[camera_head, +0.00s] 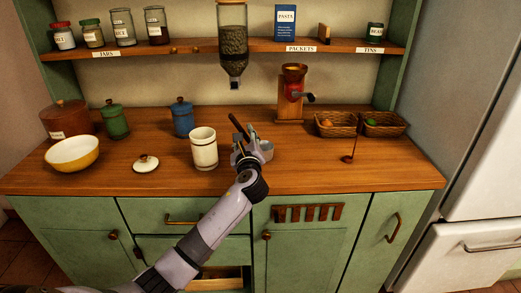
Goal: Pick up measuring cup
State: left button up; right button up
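A small grey metal cup (266,150), which looks like the measuring cup, stands on the wooden counter right of centre, partly hidden by my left gripper. My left gripper (243,146) reaches in from the front, right at the cup's left side. A brown stick-like handle (238,127) rises at a slant from behind the fingers; I cannot tell what it belongs to. The fingers overlap the cup and handle, so I cannot tell whether they are open or shut on something. My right gripper is not in view.
A cream canister (204,149) stands close left of the gripper, with a lid (145,163) and yellow bowl (72,154) farther left. A small dark long-handled scoop (348,158) and two baskets (337,131) are at right. A hopper (233,45) hangs above.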

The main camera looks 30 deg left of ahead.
pick_arm(q)
jog(key=shift+x, duration=0.95)
grip_shut()
